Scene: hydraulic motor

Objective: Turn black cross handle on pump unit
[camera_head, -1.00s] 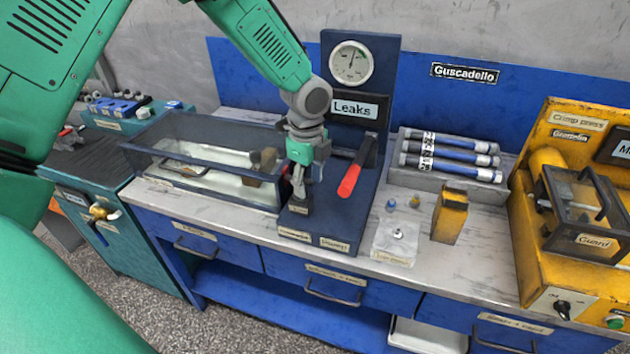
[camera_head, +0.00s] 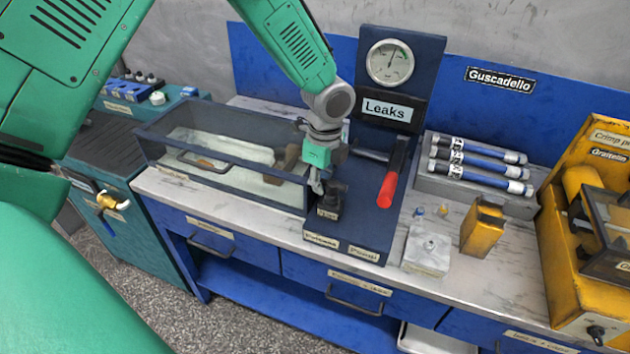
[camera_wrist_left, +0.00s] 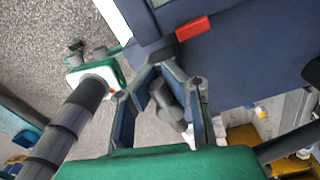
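The pump unit (camera_head: 372,216) is a dark blue stand with a gauge and a "Leaks" plate at its back. Its black cross handle (camera_head: 334,192) sits on a small labelled block at the front left. My left gripper (camera_head: 317,184) is at the handle's left side, pointing down, very close to it; contact cannot be told. In the left wrist view, the gripper's fingers (camera_wrist_left: 163,80) bend toward each other around a dark grey piece (camera_wrist_left: 168,104), which may be the handle. Their exact gap is unclear. My right gripper is not in view.
A red-gripped lever (camera_head: 388,188) stands just right of the handle. A glass-walled tank (camera_head: 215,180) is close on the left. A grey tray of cylinders (camera_head: 455,187), a yellow block (camera_head: 482,226) and a yellow crimp press (camera_head: 570,290) are farther right.

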